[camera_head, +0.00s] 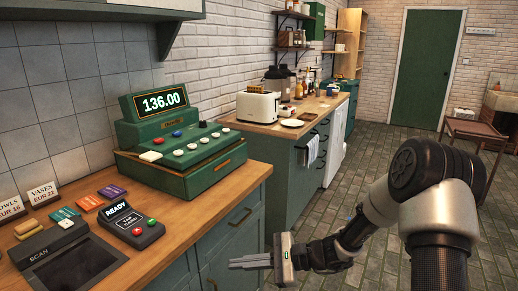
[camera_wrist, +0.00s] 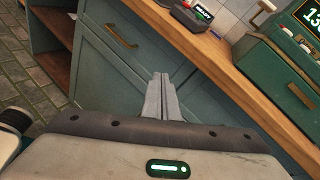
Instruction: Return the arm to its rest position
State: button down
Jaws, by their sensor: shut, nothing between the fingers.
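My gripper (camera_head: 240,262) is in the lower middle of the head view, pointing left, in front of the teal cabinet and below the edge of the wooden counter. Its fingers are together with nothing between them. In the wrist view the shut fingers (camera_wrist: 161,97) point at the cabinet front (camera_wrist: 115,75). My arm bends up and back to the right of the head view, over the open floor. Nothing appears to touch the fingers.
The wooden counter (camera_head: 188,215) holds a green cash register (camera_head: 180,155), a card reader (camera_head: 131,225) and a scan pad (camera_head: 70,265). A farther counter carries a toaster (camera_head: 258,106). The tiled floor (camera_head: 365,150) is clear toward the green door (camera_head: 425,65). A small table (camera_head: 475,130) stands at right.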

jog(key=s+d+r+n+t+h, duration=0.4)
jog(key=s+d+r+n+h, duration=1.1)
jog(key=s+d+r, duration=0.65)
notch_tip(320, 180, up, 18)
jog(key=a+p, duration=0.2)
jog(key=p, duration=1.7)
jog(key=shift+s+a+p, duration=0.25)
jog(key=shift+s+p, duration=0.15)
jog(key=shift+s, duration=0.05)
